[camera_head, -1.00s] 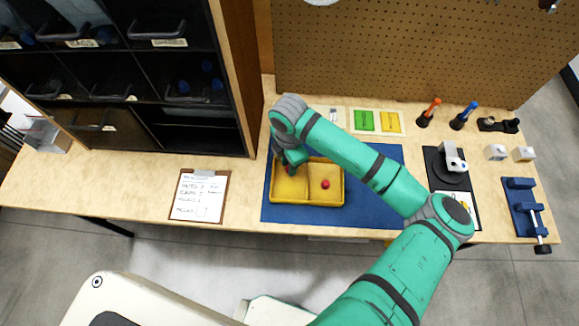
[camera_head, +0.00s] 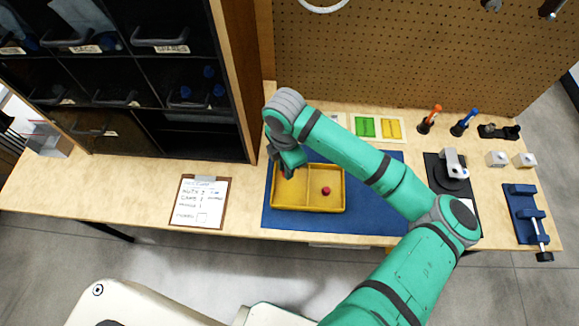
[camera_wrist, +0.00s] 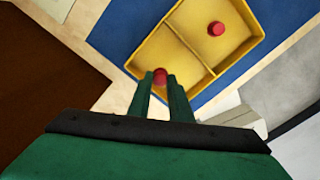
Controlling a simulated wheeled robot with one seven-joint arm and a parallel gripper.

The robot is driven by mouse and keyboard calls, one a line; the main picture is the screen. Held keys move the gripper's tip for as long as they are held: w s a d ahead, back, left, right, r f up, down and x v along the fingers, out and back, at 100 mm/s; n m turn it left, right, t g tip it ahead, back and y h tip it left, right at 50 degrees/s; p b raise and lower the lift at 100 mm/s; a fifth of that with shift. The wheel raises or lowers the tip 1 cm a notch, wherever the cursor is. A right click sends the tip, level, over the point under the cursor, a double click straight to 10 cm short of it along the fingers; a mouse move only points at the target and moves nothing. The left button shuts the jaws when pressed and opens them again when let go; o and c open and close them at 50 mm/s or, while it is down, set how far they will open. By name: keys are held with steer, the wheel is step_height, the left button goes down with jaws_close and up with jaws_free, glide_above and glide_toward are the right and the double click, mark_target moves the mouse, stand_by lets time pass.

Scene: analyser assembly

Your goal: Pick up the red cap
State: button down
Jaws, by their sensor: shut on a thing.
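My gripper (camera_wrist: 161,92) is shut on a red cap (camera_wrist: 160,75), which shows between the fingertips in the wrist view. The gripper and cap are over the left compartment of the yellow two-compartment tray (camera_wrist: 187,57). I cannot tell how high the cap is above the tray floor. The tray's front rim shows in the head view (camera_head: 308,210).
The tray sits on a blue mat (camera_head: 380,221). A clipboard (camera_head: 200,202) lies to the left, below a dark bin shelf (camera_head: 150,80). A pegboard (camera_head: 420,55) stands behind.

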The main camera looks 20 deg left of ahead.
steer(key=s+a+r, duration=0.1)
steer(key=s+r, duration=0.6)
steer(key=s, duration=0.4)
steer(key=shift+s, duration=0.25)
steer(key=shift+a, duration=0.15)
